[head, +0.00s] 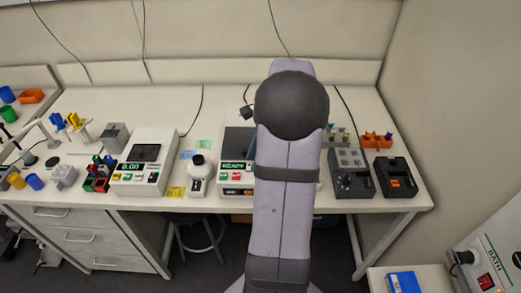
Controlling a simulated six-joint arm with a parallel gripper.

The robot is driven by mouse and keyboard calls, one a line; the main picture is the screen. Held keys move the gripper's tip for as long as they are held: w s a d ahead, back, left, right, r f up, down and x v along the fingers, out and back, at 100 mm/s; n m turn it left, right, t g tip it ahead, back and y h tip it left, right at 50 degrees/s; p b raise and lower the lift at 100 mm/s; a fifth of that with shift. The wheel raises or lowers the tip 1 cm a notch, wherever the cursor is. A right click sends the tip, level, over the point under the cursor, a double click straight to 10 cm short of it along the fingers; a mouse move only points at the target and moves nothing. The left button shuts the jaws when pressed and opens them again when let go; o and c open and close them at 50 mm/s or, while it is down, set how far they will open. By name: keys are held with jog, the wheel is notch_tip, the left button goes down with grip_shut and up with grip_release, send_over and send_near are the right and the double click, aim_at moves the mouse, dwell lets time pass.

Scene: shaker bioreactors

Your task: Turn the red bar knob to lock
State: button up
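I cannot make out a red bar knob for certain. A white device marked BATH (485,262) at the lower right has a small red part (486,282) on its face and a black round part (467,257) on its side. A black box (396,178) at the right end of the bench has an orange-red piece (395,183) on it. My arm stands upright in the middle of the view and hides part of the bench. My gripper does not show.
A device reading READY (234,165) is partly behind my arm. A white scale-like device (145,162), a grey block device (351,172) and an orange rack (376,140) stand on the bench. A blue box (404,282) lies on a low table at the lower right.

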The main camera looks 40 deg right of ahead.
jog(key=s+d+r+m, duration=0.2)
jog(key=d+m, duration=0.1)
jog(key=d, duration=0.2)
jog(key=shift+t, duration=0.4)
jog(key=shift+w+a+p+x, duration=0.15)
jog(key=shift+p+x, duration=0.65)
jog(key=shift+x, duration=1.05)
jog(key=shift+w+a+p+x, duration=0.1)
jog(key=shift+a+p+x, duration=0.15)
jog(key=shift+p+x, duration=1.05)
jog(key=shift+w+a+f+b, duration=0.1)
jog(key=shift+f+b, duration=0.2)
jog(key=shift+b, duration=0.25)
jog(key=shift+c, duration=0.6)
grip_shut()
